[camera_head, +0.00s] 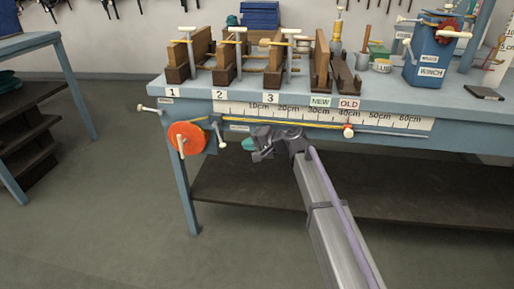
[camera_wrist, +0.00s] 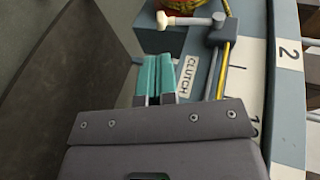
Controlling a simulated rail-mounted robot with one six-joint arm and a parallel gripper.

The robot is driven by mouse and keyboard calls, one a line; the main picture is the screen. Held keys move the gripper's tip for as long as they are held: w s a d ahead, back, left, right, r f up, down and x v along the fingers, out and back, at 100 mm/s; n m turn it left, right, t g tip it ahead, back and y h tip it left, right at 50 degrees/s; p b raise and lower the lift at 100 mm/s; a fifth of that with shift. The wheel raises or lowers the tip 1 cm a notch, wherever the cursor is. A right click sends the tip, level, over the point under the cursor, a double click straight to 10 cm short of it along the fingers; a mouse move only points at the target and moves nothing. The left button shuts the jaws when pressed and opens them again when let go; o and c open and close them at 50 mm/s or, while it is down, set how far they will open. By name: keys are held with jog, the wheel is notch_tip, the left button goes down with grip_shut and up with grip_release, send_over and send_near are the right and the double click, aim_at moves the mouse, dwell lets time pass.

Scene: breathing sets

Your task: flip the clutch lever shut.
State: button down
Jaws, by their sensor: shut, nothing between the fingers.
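The clutch lever (camera_head: 218,134) is a short lever with a white knob on the front of the bench, just right of an orange wheel. In the wrist view the lever (camera_wrist: 185,20) shows near the top, its pale arm running from a grey pivot block left to the white knob. The CLUTCH label (camera_wrist: 187,76) lies just below it. My gripper (camera_head: 248,144) is shut and empty, to the right of the lever in the head view. In the wrist view its teal fingers (camera_wrist: 157,60) are together, below the knob and apart from it.
The orange wheel (camera_head: 187,142) with a handle is left of the lever. A yellow cord (camera_head: 290,123) runs along a ruler strip (camera_head: 385,119) on the bench front. Wooden stands (camera_head: 235,58) and a blue winch (camera_head: 432,58) stand on top.

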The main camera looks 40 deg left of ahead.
jog(key=b+x, duration=0.2)
jog(key=x, duration=0.5)
jog(key=shift+a+f, duration=0.15)
jog(key=shift+a, duration=0.1)
jog(key=shift+b+x, duration=0.55)
jog(key=shift+x, duration=0.4)
jog(key=shift+s, duration=0.15)
jog(key=p, duration=0.5)
send_near(225, 146)
jog(key=v, duration=0.5)
jog(key=shift+f, duration=0.35)
